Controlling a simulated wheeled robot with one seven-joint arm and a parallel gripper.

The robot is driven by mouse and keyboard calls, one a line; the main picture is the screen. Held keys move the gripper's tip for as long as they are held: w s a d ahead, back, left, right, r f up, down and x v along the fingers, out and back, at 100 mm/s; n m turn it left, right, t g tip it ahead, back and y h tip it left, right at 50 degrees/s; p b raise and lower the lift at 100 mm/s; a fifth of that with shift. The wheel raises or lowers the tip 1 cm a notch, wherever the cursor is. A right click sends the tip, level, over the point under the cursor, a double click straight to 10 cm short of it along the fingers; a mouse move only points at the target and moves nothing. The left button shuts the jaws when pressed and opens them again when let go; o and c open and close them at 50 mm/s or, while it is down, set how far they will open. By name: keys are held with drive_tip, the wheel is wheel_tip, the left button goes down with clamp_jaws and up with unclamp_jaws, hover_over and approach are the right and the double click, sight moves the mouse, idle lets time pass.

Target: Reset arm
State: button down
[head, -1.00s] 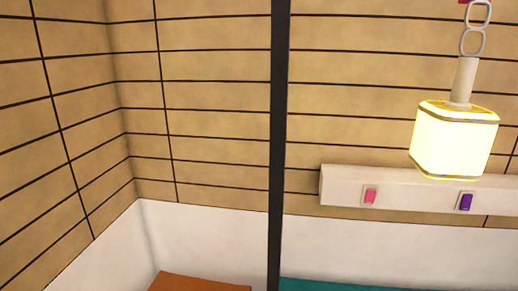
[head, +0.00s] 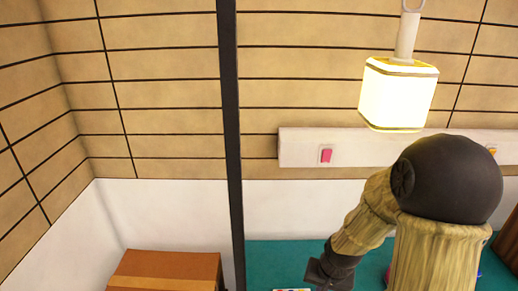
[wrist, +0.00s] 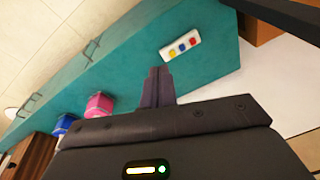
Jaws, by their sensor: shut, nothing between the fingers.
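My arm rises at the right of the head view and bends down to the left. My gripper (head: 322,272) is the dark end low in the head view, over the teal surface (head: 270,255). In the wrist view my gripper (wrist: 158,88) has its two dark fingers together, with nothing between them. The teal surface (wrist: 125,82) lies beyond the fingertips, and I see no contact with it.
A white panel with coloured buttons (wrist: 180,46), a pink box (wrist: 98,105) and a blue box (wrist: 63,124) are on the teal surface. A lit lamp (head: 398,95) hangs above. A dark post (head: 230,140) stands left of my arm. A brown box (head: 165,270) is lower left.

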drive_tip(key=s+r+n+p, duration=0.1)
drive_tip(key=s+r+p, duration=0.2)
drive_tip(key=r, duration=0.5)
drive_tip(key=s+r+n+p, duration=0.2)
drive_tip(key=s+r+p, duration=0.1)
drive_tip(key=r+p, duration=0.3)
wheel_tip(320, 180, up, 3)
drive_tip(key=shift+s+a+f+n+h, duration=0.15)
drive_tip(key=shift+s+a+n+h, duration=0.15)
drive_tip(key=shift+a, duration=0.15)
